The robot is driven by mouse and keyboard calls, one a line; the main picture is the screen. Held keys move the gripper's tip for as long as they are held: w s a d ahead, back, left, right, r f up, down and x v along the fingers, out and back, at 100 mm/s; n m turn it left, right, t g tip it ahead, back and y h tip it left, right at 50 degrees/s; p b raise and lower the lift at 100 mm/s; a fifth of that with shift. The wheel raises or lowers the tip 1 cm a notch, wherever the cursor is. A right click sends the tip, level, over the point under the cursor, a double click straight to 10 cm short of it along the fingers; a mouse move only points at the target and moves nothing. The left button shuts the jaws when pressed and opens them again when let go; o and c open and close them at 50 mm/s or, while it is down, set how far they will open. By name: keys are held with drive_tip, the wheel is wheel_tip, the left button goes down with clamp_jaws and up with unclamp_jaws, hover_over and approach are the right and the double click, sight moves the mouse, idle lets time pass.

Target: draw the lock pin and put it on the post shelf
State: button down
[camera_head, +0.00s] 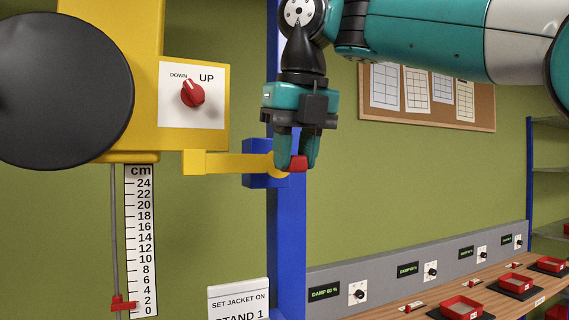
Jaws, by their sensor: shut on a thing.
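My gripper (297,158) points down and is shut on a small red piece, which looks like the head of the lock pin (298,164). The rest of the pin is hidden. The red piece is in front of the rounded end of a yellow arm (235,163); I cannot tell whether the pin sits in it. A blue block (256,180) on the upright blue post (287,230) is behind the yellow arm. I cannot make out a post shelf for certain.
A yellow housing (135,80) with a red UP/DOWN knob (192,93) and a black disc (62,92) fills the left. A centimetre scale (140,240) hangs below. A bench (400,305) with red trays (461,308) runs right.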

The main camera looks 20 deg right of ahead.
drive_tip(key=s, duration=0.5)
drive_tip(key=shift+s, duration=0.15)
idle(0.5)
idle(0.4)
drive_tip(key=shift+w, duration=2.9)
